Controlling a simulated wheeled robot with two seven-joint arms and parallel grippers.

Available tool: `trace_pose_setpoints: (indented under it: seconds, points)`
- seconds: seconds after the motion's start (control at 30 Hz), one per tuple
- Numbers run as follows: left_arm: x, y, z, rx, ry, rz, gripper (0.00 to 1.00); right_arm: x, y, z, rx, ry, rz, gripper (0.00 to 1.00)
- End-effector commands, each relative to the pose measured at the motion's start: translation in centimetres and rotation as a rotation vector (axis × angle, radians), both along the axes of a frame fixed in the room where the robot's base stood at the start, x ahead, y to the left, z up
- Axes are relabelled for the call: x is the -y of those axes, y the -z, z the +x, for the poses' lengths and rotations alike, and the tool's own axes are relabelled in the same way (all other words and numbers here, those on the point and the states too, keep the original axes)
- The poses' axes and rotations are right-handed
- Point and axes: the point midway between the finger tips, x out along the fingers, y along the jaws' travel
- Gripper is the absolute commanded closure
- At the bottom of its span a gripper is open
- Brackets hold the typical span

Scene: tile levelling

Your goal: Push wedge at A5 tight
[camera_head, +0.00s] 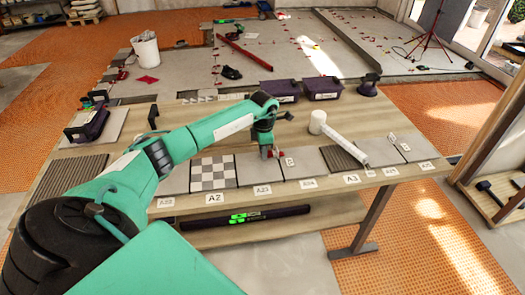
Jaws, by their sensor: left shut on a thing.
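My left gripper (268,152) points down at the row of tiles on the workbench (235,222), near the joint between the tiles labelled A23 (263,190) and A04 (307,184). It is shut on a small red thing (279,153), which looks like a wedge; the fingers partly hide it. A small white tag (290,162) stands just right of it. The label at the far right of the row (427,166) is too small to read surely, and I cannot pick out a wedge marked A5. My right gripper is not in view.
A white mallet (318,122) lies across the tiles right of the gripper. Dark purple boxes (322,90) and a dark suction-cup-like tool (369,85) stand at the bench's back edge. Another purple carrier (88,122) is at the left. A checkered tile (212,172) lies left of the gripper.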

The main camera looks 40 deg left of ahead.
Motion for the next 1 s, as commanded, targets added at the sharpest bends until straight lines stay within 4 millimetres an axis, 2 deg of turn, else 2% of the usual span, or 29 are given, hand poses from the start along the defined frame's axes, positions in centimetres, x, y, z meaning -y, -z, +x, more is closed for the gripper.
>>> trace_pose_setpoints:
  seconds: [1.0]
  points:
    - [0.74,-0.06,0.83,0.002,0.000,-0.001,1.00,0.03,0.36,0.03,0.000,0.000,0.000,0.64]
